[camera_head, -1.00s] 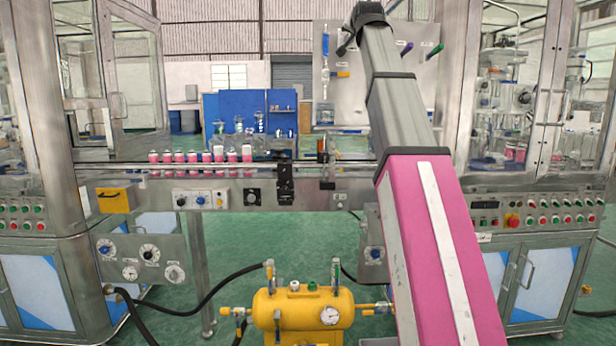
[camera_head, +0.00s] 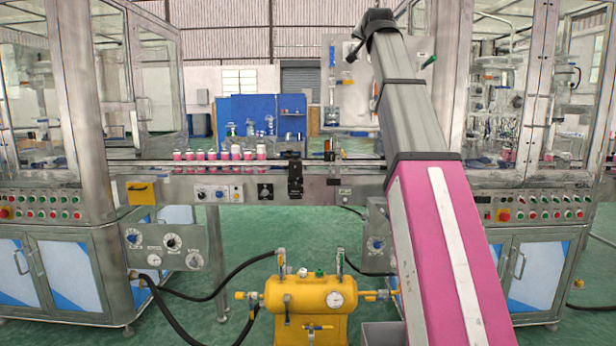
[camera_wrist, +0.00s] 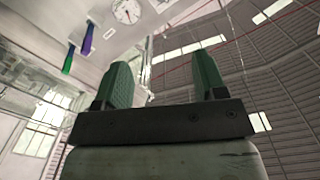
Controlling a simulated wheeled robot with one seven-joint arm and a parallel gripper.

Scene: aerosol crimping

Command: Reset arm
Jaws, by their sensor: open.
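My gripper (camera_wrist: 163,85) shows in the wrist view with two green fingers spread apart. It is open, and nothing is between the fingers. Behind it are a pale panel, the corrugated wall and windows. In the head view my arm rises on the right side of the picture, with its upper end high above the conveyor. The gripper itself cannot be made out there.
A row of several pink-and-white cans (camera_head: 219,154) stands on the conveyor (camera_head: 235,168). Glass-walled machines stand left (camera_head: 85,200) and right (camera_head: 530,210). A yellow tank (camera_head: 306,305) with black hoses sits low in front. Green floor shows under the conveyor.

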